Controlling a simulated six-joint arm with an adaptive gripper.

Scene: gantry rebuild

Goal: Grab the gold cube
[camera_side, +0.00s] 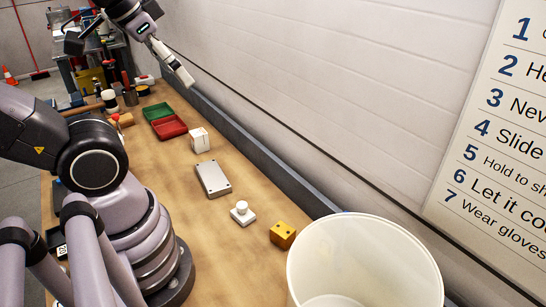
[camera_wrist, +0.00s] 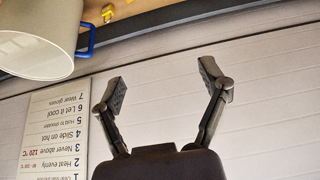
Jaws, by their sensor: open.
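The gold cube (camera_side: 283,235) sits on the wooden bench in the side view, just left of the large white bucket. It has small dark holes on its faces. In the wrist view a small yellow thing (camera_wrist: 108,12) shows near the top edge, beside the bucket; it appears to be the cube, partly cut off or hidden. My gripper (camera_side: 186,76) is high above the far part of the bench near the wall, well away from the cube. In the wrist view its two fingers (camera_wrist: 162,80) are spread wide with nothing between them.
The white bucket (camera_side: 365,262) stands at the near right, close to the cube. A white knobbed piece (camera_side: 242,213), a grey plate (camera_side: 212,179), a white block (camera_side: 199,140), a red tray (camera_side: 169,128) and a green tray (camera_side: 157,111) line the bench. A wall runs along the right.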

